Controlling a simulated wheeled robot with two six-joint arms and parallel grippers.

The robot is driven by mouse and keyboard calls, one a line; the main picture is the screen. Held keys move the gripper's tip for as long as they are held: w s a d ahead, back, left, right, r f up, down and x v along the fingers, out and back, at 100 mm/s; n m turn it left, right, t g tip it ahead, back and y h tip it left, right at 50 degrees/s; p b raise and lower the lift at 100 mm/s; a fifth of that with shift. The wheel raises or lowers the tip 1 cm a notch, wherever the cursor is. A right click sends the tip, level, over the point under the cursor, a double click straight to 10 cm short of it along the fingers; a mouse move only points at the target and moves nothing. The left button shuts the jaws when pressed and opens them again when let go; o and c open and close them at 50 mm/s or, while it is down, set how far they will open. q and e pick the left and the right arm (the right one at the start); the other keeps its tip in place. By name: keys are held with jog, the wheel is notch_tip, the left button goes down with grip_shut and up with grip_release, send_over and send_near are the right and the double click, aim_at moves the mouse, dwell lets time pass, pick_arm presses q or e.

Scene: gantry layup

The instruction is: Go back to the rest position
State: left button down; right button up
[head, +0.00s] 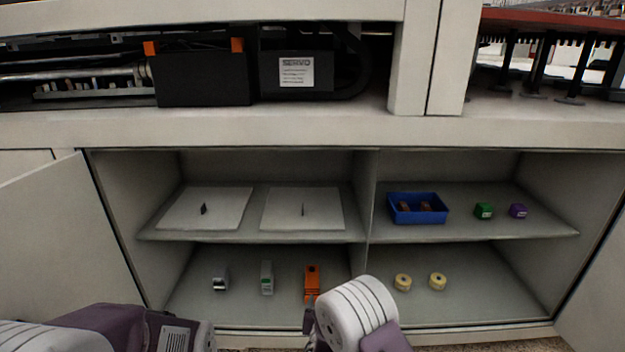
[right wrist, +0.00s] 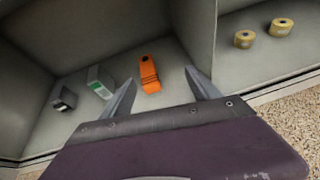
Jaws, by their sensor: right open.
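My right gripper (right wrist: 163,92) is open in the right wrist view, its two fingers apart with nothing between the tips. It faces the lower left compartment of the open cabinet, where an orange item (right wrist: 149,74) appears between the fingers, beyond them and apart. In the head view my right arm is at the bottom centre, in front of the lower shelf, partly covering the foot of the orange item (head: 312,280). In the head view my left arm shows at the bottom left; its gripper is not visible.
Grey (head: 221,279) and green-labelled (head: 267,277) items stand beside the orange one. Yellow rolls (head: 403,282) sit lower right. The upper shelf (head: 256,234) holds two white plates (head: 235,219), a blue bin (head: 418,217), green (head: 484,210) and purple (head: 518,210) blocks. An open door (head: 50,225) flanks the left.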

jog(key=s+d+r+m+g+h+p, duration=0.2)
jog(key=d+r+m+h+p, duration=0.55)
jog(key=d+r, duration=1)
jog(key=s+d+r+m+g+p, duration=0.1)
jog(key=s+d+r+m+g, duration=0.15)
jog(key=s+d+m, duration=0.3)
jog(key=s+d+r+m+g+p, duration=0.1)
jog(key=s+d+m+g, duration=0.3)
jog(key=s+d+m, duration=0.15)
jog(key=s+a+m+g+y+p, duration=0.2)
jog(key=s+a+m+g+y, duration=0.15)
jog(key=s+m, duration=0.55)
jog(key=s+a+f+m+y, duration=0.2)
jog(key=s+a+m+y, duration=0.15)
jog(key=a, duration=0.25)
jog(key=s+a+f+m+y, duration=0.2)
jog(key=a+m, duration=0.2)
jog(key=a, duration=0.1)
notch_tip(320, 180, up, 38)
jog(key=p, duration=3.7)
jog(key=shift+s+f+n, duration=0.15)
jog(key=shift+n, duration=0.15)
